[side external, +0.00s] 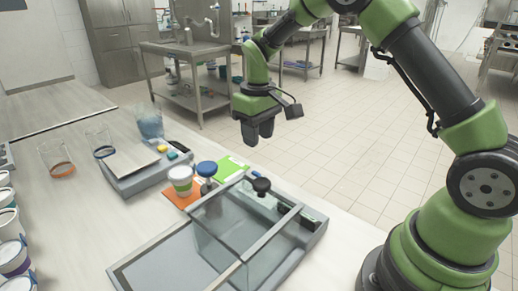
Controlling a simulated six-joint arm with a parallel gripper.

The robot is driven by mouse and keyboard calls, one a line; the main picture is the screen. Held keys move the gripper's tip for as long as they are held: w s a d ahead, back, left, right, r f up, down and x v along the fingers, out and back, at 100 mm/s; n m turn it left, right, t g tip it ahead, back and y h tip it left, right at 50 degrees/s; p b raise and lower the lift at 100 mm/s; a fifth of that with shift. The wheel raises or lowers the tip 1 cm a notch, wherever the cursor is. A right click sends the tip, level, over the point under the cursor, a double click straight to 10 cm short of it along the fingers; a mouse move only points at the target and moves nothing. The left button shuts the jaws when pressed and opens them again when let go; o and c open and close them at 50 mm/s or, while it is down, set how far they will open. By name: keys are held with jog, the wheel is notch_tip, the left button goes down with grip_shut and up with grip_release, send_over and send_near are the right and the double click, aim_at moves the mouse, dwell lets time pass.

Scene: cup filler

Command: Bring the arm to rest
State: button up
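My gripper (258,132) hangs in the air beyond the table's far right edge, pointing down, above the tiled floor in the picture. Its dark fingers look close together, and the gap between them cannot be made out. I see nothing held in it.
A glass-sided case (160,272) fills the table's front. A blue-topped item (207,168) and a black knob (261,186) stand near it. A grey device (128,186), clear beakers (57,157) and several containers (12,254) are at left.

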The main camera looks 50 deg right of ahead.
jog(key=s+a+r+m+t, duration=0.15)
jog(key=s+r, duration=0.25)
jog(key=r, duration=0.4)
jog(key=s+a+r+m+t+y, duration=0.1)
jog(key=s+a+r+t, duration=0.1)
jog(key=s, duration=0.7)
jog(key=s+a+r+m+t+y, duration=0.1)
jog(key=s+r, duration=0.4)
jog(key=s, duration=0.5)
jog(key=a+t, duration=0.1)
jog(key=t, duration=0.1)
jog(key=shift+r+m+t, duration=0.3)
jog(key=shift+m+t, duration=0.05)
jog(key=shift+a, duration=0.1)
